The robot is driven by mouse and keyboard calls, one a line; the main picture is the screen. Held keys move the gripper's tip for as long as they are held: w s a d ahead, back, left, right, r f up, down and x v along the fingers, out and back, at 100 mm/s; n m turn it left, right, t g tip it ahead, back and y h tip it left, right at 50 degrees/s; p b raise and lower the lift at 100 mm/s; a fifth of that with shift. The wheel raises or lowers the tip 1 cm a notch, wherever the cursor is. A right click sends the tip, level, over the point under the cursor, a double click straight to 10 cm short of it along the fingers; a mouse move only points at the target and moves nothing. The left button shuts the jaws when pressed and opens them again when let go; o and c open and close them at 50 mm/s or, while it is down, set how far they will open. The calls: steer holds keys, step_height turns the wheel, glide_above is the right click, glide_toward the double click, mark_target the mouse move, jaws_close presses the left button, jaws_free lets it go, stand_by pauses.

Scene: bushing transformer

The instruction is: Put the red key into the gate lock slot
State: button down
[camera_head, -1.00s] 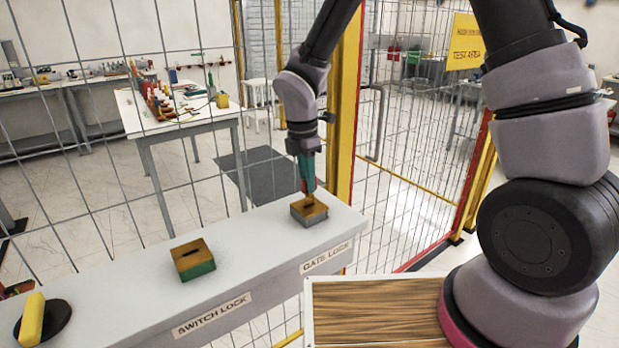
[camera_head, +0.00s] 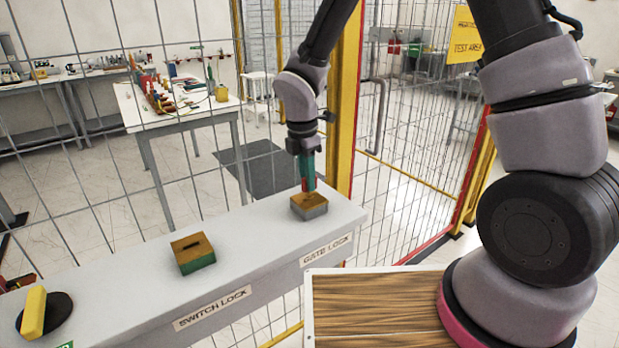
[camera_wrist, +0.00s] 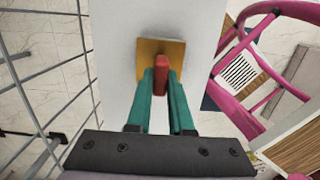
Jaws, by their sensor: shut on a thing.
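The red key (camera_wrist: 161,67) is between the green fingers of my gripper (camera_wrist: 161,80) in the wrist view. It stands over the brass top of the gate lock (camera_wrist: 147,46). In the head view my gripper (camera_head: 308,183) points down at the gate lock block (camera_head: 311,208), at the right end of the grey beam. The key (camera_head: 309,186) shows as a small red patch just above the block. The slot is hidden behind the key and fingers, so I cannot tell whether the key's tip is inside it.
The switch lock block (camera_head: 193,252), with an empty slot, sits further left on the grey beam (camera_head: 245,244). A yellow handle on a black disc (camera_head: 34,312) is at the beam's left end. A wire fence (camera_head: 110,180) and yellow post (camera_head: 345,120) stand close behind. A wooden-topped surface (camera_head: 370,310) is in front.

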steer(key=shift+f, duration=0.65)
stand_by(0.6)
steer(key=c, duration=0.7)
jaws_free()
steer(key=shift+c, duration=0.2)
steer(key=shift+r, duration=0.1)
steer(key=r, duration=1)
steer(key=shift+s+a+r, duration=0.1)
steer(key=shift+s+a, duration=0.15)
steer(key=shift+a, duration=0.05)
steer(key=s+d+r+m+t+y, duration=0.1)
steer(key=s+d+r+m+t, duration=0.2)
steer(key=d+r+m, duration=0.7)
steer(key=s+d+r+m+t+y, duration=0.1)
steer(key=s+d+r+m+t, duration=0.2)
steer(key=s+d+r+m, duration=0.5)
steer(key=d+r+m, duration=0.2)
steer(key=d+m, duration=0.3)
steer(key=m, duration=0.6)
steer(key=shift+s+d+r+t+y, duration=0.2)
steer(key=shift+d+r+t+y, duration=0.1)
steer(key=shift+d+r+y, duration=0.1)
